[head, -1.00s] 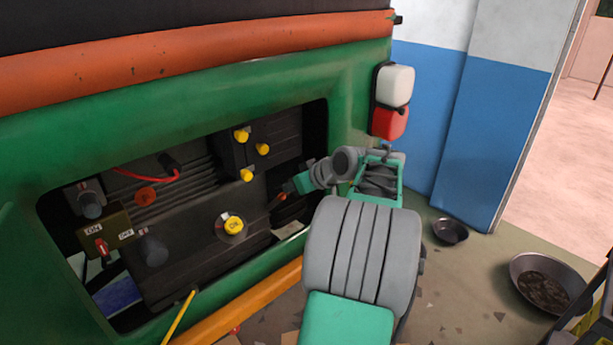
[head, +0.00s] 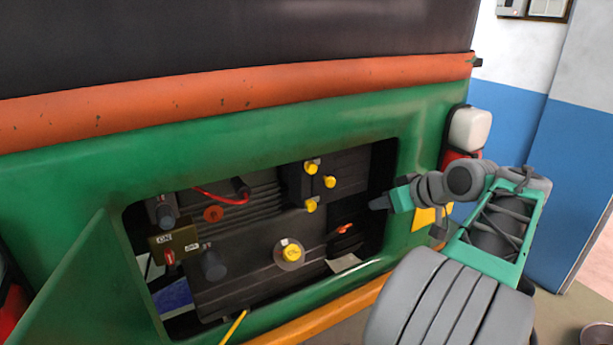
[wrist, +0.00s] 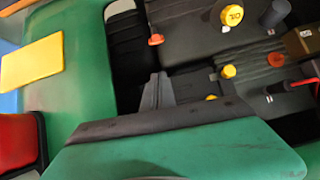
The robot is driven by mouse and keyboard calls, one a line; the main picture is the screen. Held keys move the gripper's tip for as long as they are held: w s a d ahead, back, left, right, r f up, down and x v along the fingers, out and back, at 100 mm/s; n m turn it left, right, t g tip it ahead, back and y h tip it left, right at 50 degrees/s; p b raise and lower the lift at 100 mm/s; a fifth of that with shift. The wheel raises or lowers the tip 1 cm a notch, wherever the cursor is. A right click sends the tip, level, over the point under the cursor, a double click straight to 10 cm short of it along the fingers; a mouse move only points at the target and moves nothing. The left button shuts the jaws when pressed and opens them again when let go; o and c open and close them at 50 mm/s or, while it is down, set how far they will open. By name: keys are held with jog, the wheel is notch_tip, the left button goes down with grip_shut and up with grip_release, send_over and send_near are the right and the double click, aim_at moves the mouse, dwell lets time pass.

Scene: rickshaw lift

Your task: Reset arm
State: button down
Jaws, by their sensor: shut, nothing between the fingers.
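My arm comes in from the lower right in the head view. My gripper (head: 379,203) is shut and empty, at the right side of the rickshaw's open engine bay. In the wrist view my gripper (wrist: 158,80) points toward the dark engine, with its fingers together. The yellow oil cap (head: 289,253) sits on the engine to the left of my gripper, clear of it. It also shows in the wrist view (wrist: 232,15). I cannot tell how close the fingers are to the engine.
The green body (head: 260,130) frames the bay, with an orange bumper (head: 335,313) below. Several yellow knobs (head: 330,182), a red cable (head: 222,197) and an on/off switch box (head: 175,246) are inside. A white and red tail light (head: 469,129) is near my arm. A blue wall (head: 570,190) stands at the right.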

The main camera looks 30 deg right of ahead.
jog(key=s+d+f+m+g+h, duration=0.1)
jog(key=s+d+f+m+g, duration=0.2)
jog(key=s+f+m+g, duration=0.7)
jog(key=s+a+f+t, duration=0.3)
jog(key=s+a+f, duration=0.25)
jog(key=f, duration=0.35)
jog(key=w+a+r+n, duration=0.1)
jog(key=w+a+n, duration=0.2)
jog(key=a, duration=0.8)
jog(key=w+a+r+n, duration=0.1)
jog(key=w+a+n, duration=0.2)
jog(key=a, duration=0.7)
jog(key=w+a+r+n, duration=0.1)
jog(key=a+n, duration=0.4)
jog(key=a, duration=0.6)
jog(key=shift+w+a+r+y, duration=0.3)
jog(key=shift+w+a+y, duration=0.1)
jog(key=shift+w, duration=0.5)
